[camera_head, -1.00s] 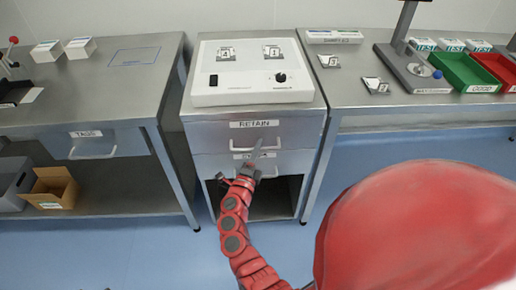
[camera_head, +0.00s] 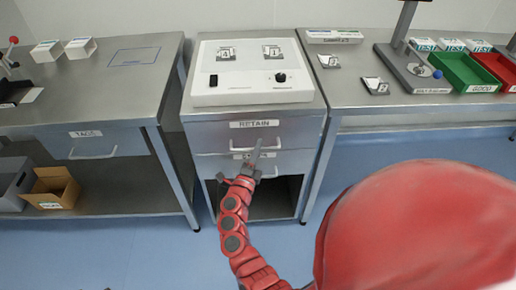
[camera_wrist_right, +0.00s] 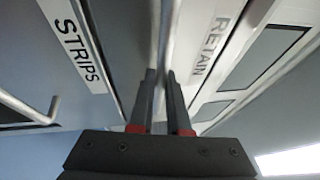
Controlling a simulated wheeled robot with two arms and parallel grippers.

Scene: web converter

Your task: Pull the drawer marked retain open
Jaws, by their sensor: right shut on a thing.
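The drawer marked RETAIN (camera_head: 213,137) is the upper drawer of the steel cabinet under the white device, and its front looks flush. Its label (camera_wrist_right: 212,45) shows in the right wrist view. My right gripper (camera_head: 257,147) is at the drawer's bar handle (camera_head: 228,153). In the right wrist view, the two fingers of my right gripper (camera_wrist_right: 163,76) are shut on this handle (camera_wrist_right: 169,35), one on each side. The fingers hide part of the handle. My left gripper is out of view.
The drawer marked STRIPS (camera_wrist_right: 78,42) lies directly below, with its own handle (camera_wrist_right: 30,108). An open shelf is under it. The white device (camera_head: 252,92) stands on top. A TAGS drawer (camera_head: 92,145) is in the left bench. The blue floor in front shows some free room.

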